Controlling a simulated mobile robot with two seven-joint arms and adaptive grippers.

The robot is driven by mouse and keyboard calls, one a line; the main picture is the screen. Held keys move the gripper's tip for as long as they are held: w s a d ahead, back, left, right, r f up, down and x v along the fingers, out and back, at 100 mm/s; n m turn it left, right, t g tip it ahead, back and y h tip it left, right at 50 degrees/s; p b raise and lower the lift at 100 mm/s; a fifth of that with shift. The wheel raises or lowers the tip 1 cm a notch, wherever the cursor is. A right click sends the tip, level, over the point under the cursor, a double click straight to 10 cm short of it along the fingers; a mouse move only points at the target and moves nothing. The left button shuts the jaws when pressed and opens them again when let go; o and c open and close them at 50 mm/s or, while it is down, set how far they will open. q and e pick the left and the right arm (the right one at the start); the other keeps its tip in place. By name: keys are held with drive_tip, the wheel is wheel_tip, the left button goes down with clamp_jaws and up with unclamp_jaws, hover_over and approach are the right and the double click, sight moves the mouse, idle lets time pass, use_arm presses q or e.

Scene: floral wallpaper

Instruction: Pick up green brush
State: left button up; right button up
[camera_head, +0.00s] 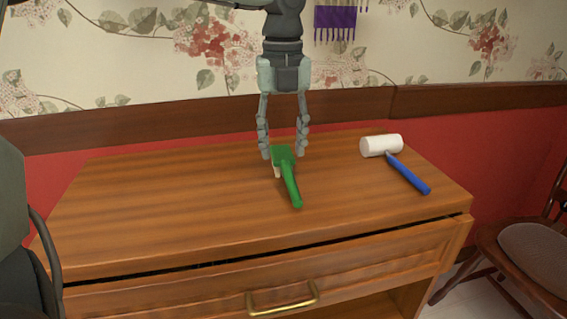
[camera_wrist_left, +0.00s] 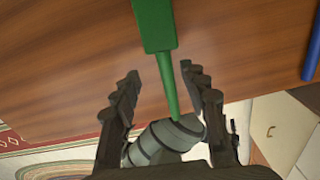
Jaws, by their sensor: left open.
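The green brush (camera_head: 289,183) lies on the wooden dresser top (camera_head: 200,205), its broad head toward the wall and its handle toward the dresser's front. My left gripper (camera_head: 284,156) points down over the brush head, with its fingers open on either side of it. In the left wrist view, the brush's green head (camera_wrist_left: 155,25) is at the top, and its handle runs down between the open fingers of my left gripper (camera_wrist_left: 162,74). I cannot tell whether the fingers touch the brush. My right gripper is not in view.
A mallet with a white head (camera_head: 381,146) and a blue handle (camera_head: 409,174) lies to the right on the dresser. Below is a drawer with a brass handle (camera_head: 282,298). A purple comb-like thing (camera_head: 335,20) is at the wall. A chair (camera_head: 535,255) stands at right.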

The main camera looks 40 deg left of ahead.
sight(286, 163)
use_arm(q)
drive_tip(key=f, duration=0.5)
drive_tip(key=shift+w+d+f+p, duration=0.1)
drive_tip(key=shift+w+f+p, duration=0.15)
drive_tip(key=shift+w+p, duration=0.15)
clamp_jaws()
